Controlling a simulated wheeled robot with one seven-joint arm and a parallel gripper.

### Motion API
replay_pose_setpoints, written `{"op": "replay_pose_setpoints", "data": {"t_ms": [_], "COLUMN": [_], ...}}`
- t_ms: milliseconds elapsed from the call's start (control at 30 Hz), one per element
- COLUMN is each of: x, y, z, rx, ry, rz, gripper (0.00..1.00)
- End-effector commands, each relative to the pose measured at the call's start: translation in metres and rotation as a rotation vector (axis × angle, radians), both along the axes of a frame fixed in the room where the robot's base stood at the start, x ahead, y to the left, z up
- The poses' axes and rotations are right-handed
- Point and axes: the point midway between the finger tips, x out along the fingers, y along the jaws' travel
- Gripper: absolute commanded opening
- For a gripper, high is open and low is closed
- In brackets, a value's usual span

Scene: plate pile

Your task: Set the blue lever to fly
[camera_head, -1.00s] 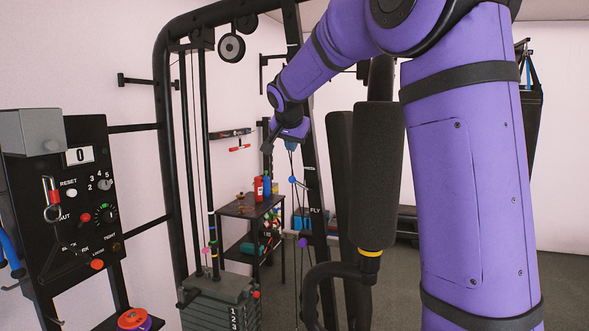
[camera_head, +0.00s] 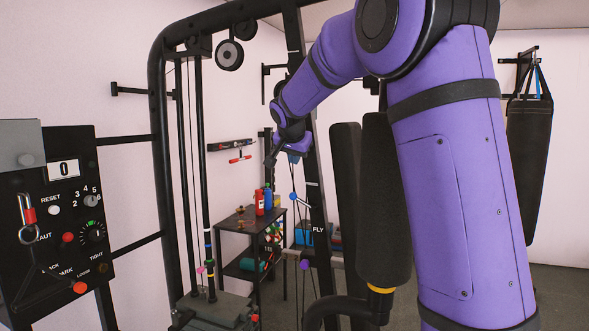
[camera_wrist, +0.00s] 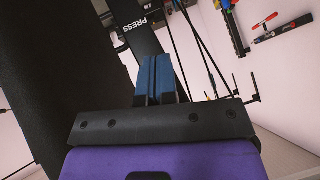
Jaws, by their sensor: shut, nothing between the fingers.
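The blue lever has a small blue ball end (camera_head: 293,196) and sticks out to the left of a dark slanted post (camera_head: 316,200), above the white FLY label (camera_head: 319,229). My gripper (camera_head: 293,158) is above the lever, apart from it, on the near side of the post's upper part. In the wrist view my blue fingers (camera_wrist: 155,68) are together and empty, with a PRESS label (camera_wrist: 143,20) on a dark post beyond them. I cannot make out the lever in the wrist view.
A purple knob (camera_head: 304,264) is lower on the post. Cables hang left of it, and a black shelf (camera_head: 238,222) with bottles stands behind. Dark pads (camera_head: 346,185) are to the right. A control panel (camera_head: 62,220) is at far left, a punching bag (camera_head: 527,150) at far right.

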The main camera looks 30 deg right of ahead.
Motion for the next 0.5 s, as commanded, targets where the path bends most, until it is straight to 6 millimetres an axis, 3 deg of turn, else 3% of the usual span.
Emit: {"op": "replay_pose_setpoints", "data": {"t_ms": [500], "x": [0.048], "y": [-0.038], "z": [-0.07], "rx": [0.0], "ry": [0.003], "rz": [-0.002], "gripper": [0.0]}}
